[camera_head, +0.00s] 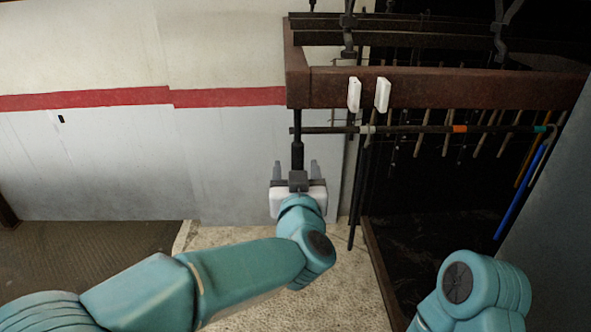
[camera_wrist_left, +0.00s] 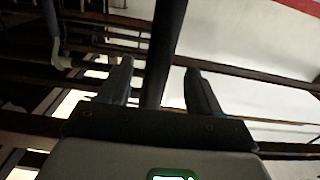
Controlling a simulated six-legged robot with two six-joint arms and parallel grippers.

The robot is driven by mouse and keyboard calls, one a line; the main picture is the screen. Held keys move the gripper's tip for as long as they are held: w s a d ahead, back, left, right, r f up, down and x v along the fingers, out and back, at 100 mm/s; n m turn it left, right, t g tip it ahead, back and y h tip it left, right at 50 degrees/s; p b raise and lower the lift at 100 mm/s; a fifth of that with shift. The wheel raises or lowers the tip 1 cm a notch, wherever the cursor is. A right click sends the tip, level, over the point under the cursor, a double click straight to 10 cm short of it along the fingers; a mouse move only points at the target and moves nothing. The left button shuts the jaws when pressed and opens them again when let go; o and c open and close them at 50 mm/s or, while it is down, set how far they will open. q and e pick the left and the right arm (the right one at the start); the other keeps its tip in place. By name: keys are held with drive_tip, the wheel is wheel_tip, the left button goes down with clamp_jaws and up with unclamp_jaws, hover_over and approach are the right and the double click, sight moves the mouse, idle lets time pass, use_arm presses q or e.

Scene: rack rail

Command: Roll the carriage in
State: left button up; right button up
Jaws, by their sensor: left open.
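A dark rail (camera_head: 400,129) with an orange band and a green end runs across below a rusty brown beam. A black upright bar with a thicker lower part (camera_head: 297,152) hangs at the rail's left end; it may be the carriage's handle, but the carriage itself I cannot make out for sure. My left gripper (camera_head: 296,168) is open at the bar's lower end. In the left wrist view the dark bar (camera_wrist_left: 168,30) runs between the two open fingers (camera_wrist_left: 160,68), with a gap on either side. My right arm shows at the lower right; its gripper is out of the picture.
The rusty beam (camera_head: 450,88) carries two white tabs (camera_head: 354,95). Several thin rods hang in the dark rack behind. A blue pole (camera_head: 520,190) leans at the right beside a grey panel (camera_head: 560,210). A white wall (camera_head: 120,160) with a red stripe lies left; the space before it is clear.

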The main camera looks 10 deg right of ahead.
use_arm(q)
drive_tip(key=s+b, duration=0.1)
drive_tip(key=s, duration=0.6)
drive_tip(key=shift+s+a, duration=0.3)
drive_tip(key=shift+s, duration=0.05)
